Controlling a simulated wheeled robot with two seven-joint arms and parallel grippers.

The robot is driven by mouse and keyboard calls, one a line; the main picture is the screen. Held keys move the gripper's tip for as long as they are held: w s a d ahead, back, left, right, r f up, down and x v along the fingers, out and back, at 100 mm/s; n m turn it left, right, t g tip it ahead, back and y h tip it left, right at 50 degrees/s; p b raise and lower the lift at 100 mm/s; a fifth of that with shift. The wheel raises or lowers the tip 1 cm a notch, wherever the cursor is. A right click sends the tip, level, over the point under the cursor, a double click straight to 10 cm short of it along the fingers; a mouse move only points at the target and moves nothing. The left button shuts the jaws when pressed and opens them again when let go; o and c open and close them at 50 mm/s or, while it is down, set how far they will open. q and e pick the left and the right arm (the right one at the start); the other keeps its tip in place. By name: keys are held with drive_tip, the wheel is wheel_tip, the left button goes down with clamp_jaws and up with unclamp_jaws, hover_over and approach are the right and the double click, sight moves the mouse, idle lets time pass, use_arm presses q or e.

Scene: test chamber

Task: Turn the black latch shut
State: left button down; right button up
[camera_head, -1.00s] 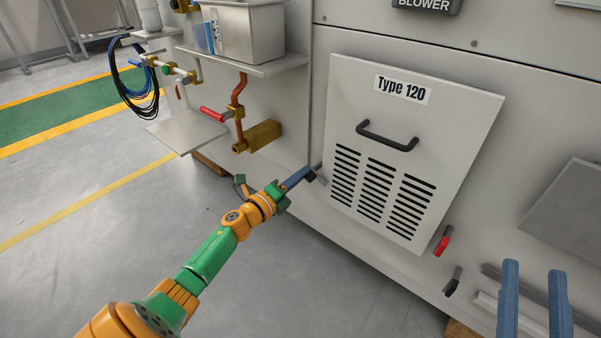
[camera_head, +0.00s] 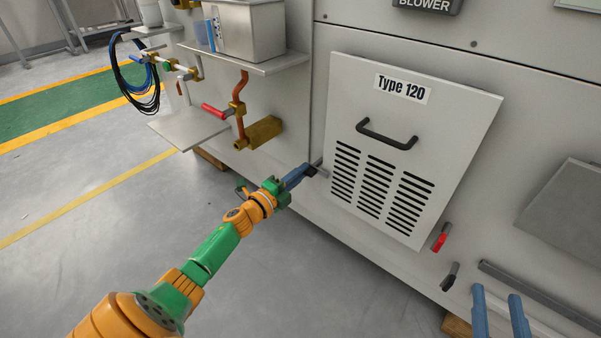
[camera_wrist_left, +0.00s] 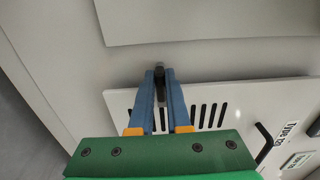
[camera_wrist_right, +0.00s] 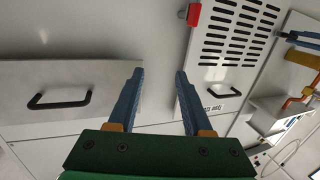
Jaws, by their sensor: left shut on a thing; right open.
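The black latch (camera_wrist_left: 159,74) is at the edge of the white "Type 120" panel (camera_head: 455,115), and in the left wrist view it stands between my left fingertips. My left gripper (camera_head: 308,170) is shut on the latch at the panel's left edge; the fingers hide most of it in the head view. It also shows in the left wrist view (camera_wrist_left: 161,72). My right gripper (camera_head: 497,292) is open and empty at the lower right, apart from the panel. The right wrist view shows its spread fingers (camera_wrist_right: 157,72).
A red latch (camera_head: 440,240) sits at the panel's lower right corner, with another dark latch (camera_head: 450,277) below it. The panel has a black handle (camera_head: 387,135) and vent slots. Pipes with a red-handled valve (camera_head: 216,111) stand left. The floor (camera_head: 200,200) is clear.

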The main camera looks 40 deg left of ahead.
use_arm(q)
drive_tip(key=c, duration=0.9)
unclamp_jaws()
drive_tip(key=s+p, duration=0.1)
drive_tip(key=s, duration=0.1)
drive_tip(key=s+p, duration=0.1)
drive_tip(key=s, duration=0.4)
drive_tip(key=shift+a+p, duration=0.3)
drive_tip(key=shift+p, duration=0.1)
use_arm(e)
drive_tip(key=s+d+f+g+h, duration=0.3)
drive_tip(key=s+f+g, duration=0.7)
drive_tip(key=f, duration=0.5)
drive_tip(key=shift+s+d+m+g, duration=0.3)
drive_tip(key=shift+d+m+g, duration=0.1)
drive_tip(key=shift+d, duration=0.15)
use_arm(q)
drive_tip(key=shift+f, duration=0.1)
